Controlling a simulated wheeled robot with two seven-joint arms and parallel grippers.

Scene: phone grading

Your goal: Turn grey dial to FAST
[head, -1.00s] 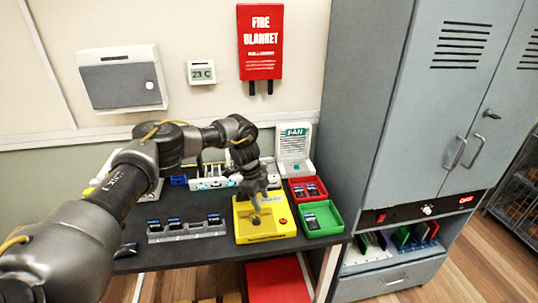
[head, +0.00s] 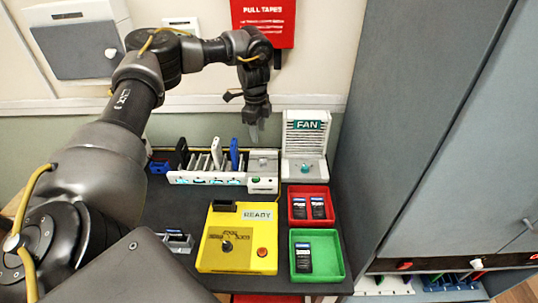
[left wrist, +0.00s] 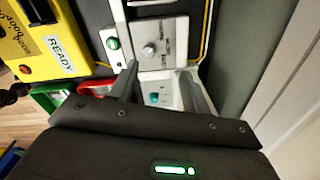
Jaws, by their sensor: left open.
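The grey dial (left wrist: 149,49) sits on a light grey panel (left wrist: 166,34) in the left wrist view, with small markings beside it that I cannot read. In the head view the same panel (head: 263,156) stands between the slotted rack and the fan. My left gripper (head: 257,130) points down above and behind this panel, apart from it. In the left wrist view my open, empty left gripper (left wrist: 160,72) has its fingers spread just beyond the dial, over the fan's side. My right gripper is not in view.
The white fan (head: 305,145), with a teal knob (head: 304,169), stands right of the panel. A white slotted rack (head: 208,175) is on the left. A yellow READY station (head: 212,250), red tray (head: 311,217) and green tray (head: 333,262) lie in front. A tall grey cabinet (head: 430,130) stands right.

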